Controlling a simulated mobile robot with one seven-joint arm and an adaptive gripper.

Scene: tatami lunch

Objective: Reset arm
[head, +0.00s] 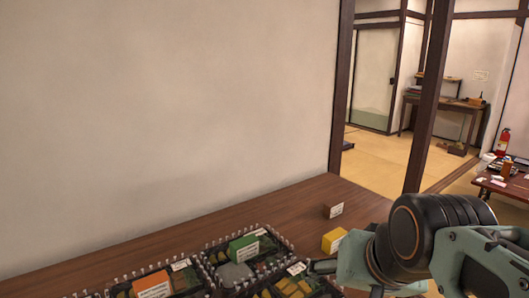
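My arm, teal with a black ringed joint, comes in at the lower right and reaches left over the wooden table (190,240). Its small dark end, which looks like part of my gripper (325,268), is beside the right edge of a black lunch tray. The fingers are too small and partly hidden, so I cannot tell whether they are open or shut. No held object is visible.
Black trays hold an orange block (152,285), a green block (243,249) and yellow pieces (292,287). A yellow block (333,240) and a small white card (334,211) stand close to my arm. A plain wall (160,110) backs the table.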

